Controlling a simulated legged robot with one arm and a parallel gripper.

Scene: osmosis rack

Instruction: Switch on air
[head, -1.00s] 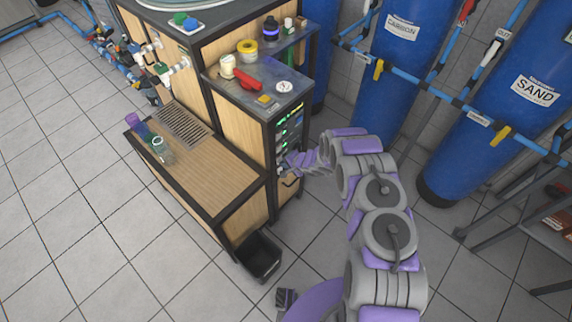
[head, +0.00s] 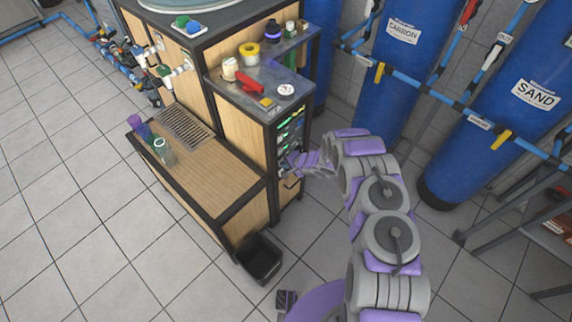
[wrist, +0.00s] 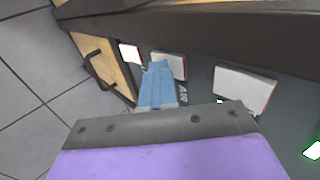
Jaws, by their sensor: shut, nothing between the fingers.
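The panel marked AIR (wrist: 198,92) fills the right part of the wrist view and carries several white rocker switches. One white switch (wrist: 169,65) sits just beyond my fingertips, beside the AIR label. My gripper (wrist: 157,72) is shut and empty, its blue fingers pointing at the panel near that switch. I cannot tell whether they touch it. In the head view, my gripper (head: 286,163) is at the front of the narrow cabinet's switch panel (head: 288,135), which has green lights. My fingers partly cover the panel's lower part.
A wooden bench (head: 215,172) with jars stands left of the panel, and a black bin (head: 261,258) is on the floor below. Blue tanks (head: 490,110) and pipes stand at right. A cabinet handle (wrist: 99,70) is at left in the wrist view.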

